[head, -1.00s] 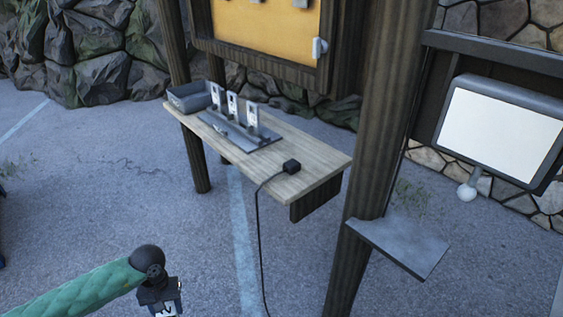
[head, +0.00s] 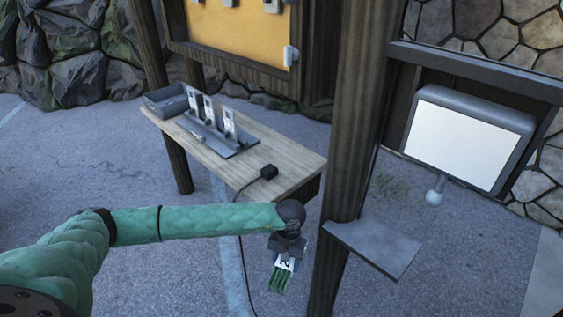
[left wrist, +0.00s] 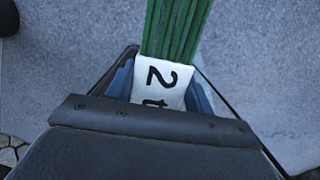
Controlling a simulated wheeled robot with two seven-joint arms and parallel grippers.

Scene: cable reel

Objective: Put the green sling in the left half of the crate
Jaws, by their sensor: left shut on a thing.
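The green sling (head: 279,281) hangs from my left gripper (head: 285,262), which is shut on its white label end. The left wrist view shows the green striped webbing (left wrist: 176,28) and a white tag (left wrist: 160,82) with a black "2" between the jaws. The gripper is in front of and below the wooden shelf, over the pavement, left of the dark post. No crate that I can be sure of shows; a small grey open bin (head: 168,101) stands at the far left end of the shelf. My right gripper is not in view.
The wooden shelf (head: 262,150) holds a grey rack (head: 222,141) of upright devices and a black plug (head: 268,172) with a hanging cable. A dark post (head: 352,130), a small grey ledge (head: 375,248) and a white screen panel (head: 468,138) are on the right. Open pavement lies at the left.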

